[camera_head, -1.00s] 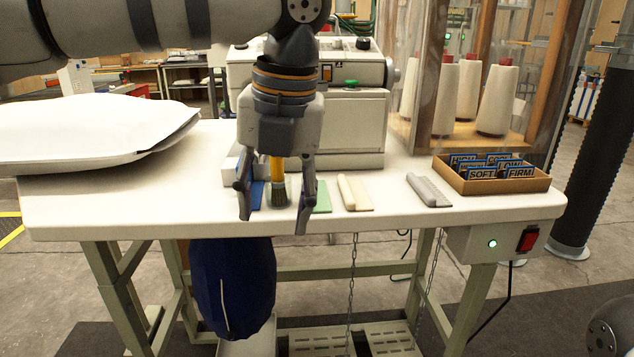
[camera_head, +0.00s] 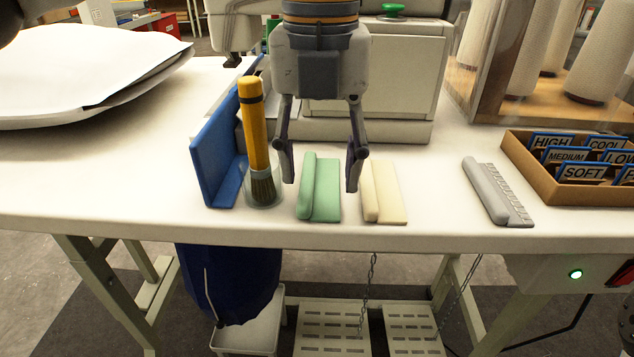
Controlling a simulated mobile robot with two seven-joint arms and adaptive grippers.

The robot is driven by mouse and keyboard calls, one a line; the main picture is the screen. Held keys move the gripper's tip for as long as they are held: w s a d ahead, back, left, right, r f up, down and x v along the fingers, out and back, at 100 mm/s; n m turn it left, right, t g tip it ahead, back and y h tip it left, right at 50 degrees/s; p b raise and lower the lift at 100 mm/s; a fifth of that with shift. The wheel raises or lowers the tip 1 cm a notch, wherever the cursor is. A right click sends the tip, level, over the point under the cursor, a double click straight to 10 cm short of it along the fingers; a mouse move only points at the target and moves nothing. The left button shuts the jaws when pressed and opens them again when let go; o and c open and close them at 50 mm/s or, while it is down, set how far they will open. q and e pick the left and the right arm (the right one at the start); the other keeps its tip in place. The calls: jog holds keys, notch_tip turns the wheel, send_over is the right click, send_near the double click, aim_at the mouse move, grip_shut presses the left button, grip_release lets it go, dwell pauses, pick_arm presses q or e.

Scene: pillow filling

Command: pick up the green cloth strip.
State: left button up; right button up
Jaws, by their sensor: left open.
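The green cloth strip (camera_head: 321,188) lies flat on the white table near its front edge, with a raised roll along its left side. My left gripper (camera_head: 320,186) points down over it, open, with one finger to the left of the strip and the other to its right. Nothing is between the fingers above the strip. Whether the fingertips touch the table is hard to tell. My right gripper is not in view.
A cream strip (camera_head: 382,192) lies close to the right finger. A brush with a yellow handle (camera_head: 255,125) and a blue upright plate (camera_head: 219,155) stand close on the left. Farther right are a grey comb-edged piece (camera_head: 496,192) and a card box (camera_head: 572,188). A white pillow (camera_head: 80,65) lies left.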

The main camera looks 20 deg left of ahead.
aim_at(319, 205)
pick_arm(q)
notch_tip(319, 205, down, 4)
jog(key=shift+s+r+b, duration=0.1)
jog(key=shift+b, duration=0.2)
jog(key=shift+r, duration=0.1)
grip_shut()
